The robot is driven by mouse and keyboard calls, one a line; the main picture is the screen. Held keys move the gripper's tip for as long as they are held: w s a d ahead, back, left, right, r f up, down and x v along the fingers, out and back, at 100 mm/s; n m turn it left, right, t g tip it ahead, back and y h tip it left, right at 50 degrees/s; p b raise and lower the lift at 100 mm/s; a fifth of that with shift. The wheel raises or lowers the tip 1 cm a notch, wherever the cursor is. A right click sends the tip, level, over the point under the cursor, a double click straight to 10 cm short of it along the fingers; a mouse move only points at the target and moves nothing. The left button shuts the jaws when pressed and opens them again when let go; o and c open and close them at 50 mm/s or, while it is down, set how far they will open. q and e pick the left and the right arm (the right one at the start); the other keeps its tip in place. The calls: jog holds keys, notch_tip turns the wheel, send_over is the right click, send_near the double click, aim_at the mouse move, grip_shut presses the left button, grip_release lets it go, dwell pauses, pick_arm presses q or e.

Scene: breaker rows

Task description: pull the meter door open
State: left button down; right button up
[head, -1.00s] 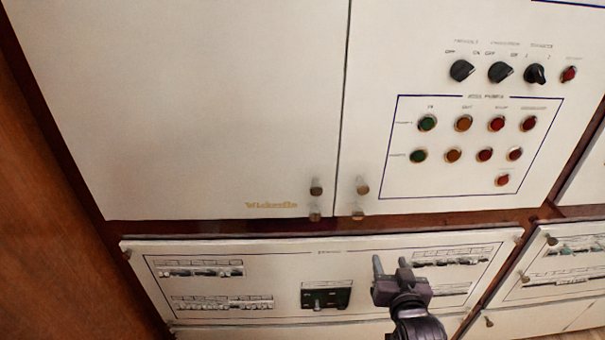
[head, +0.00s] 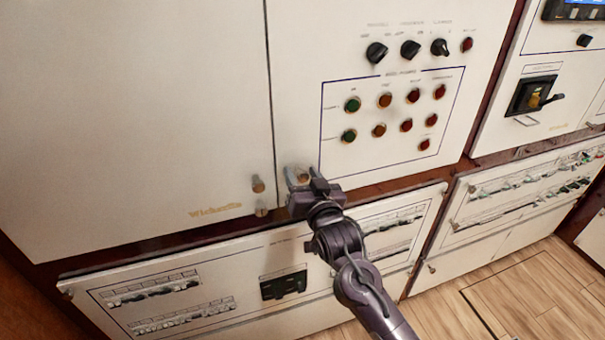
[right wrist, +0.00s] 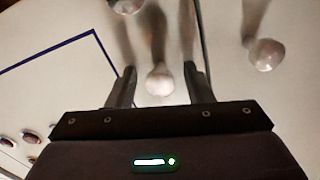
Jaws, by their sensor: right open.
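A white cabinet door (head: 300,60) with buttons and switches carries small round knobs at its lower left corner. My right gripper (head: 301,176) is open at these knobs. In the right wrist view one pale knob (right wrist: 158,80) sits between the two spread fingers (right wrist: 160,88), with a gap on each side. The door looks closed, flush with the plain white door (head: 130,100) on its left. I cannot tell from any label which is the meter door. My left gripper is not in view.
The plain door has knobs (head: 258,186) close to the left of my gripper. A second knob (right wrist: 128,5) shows at the top of the wrist view. A breaker panel (head: 230,285) lies below my gripper. Wooden floor (head: 520,285) is clear at lower right.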

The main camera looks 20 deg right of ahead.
grip_shut()
dwell(0.3)
jog(key=shift+s, duration=0.1)
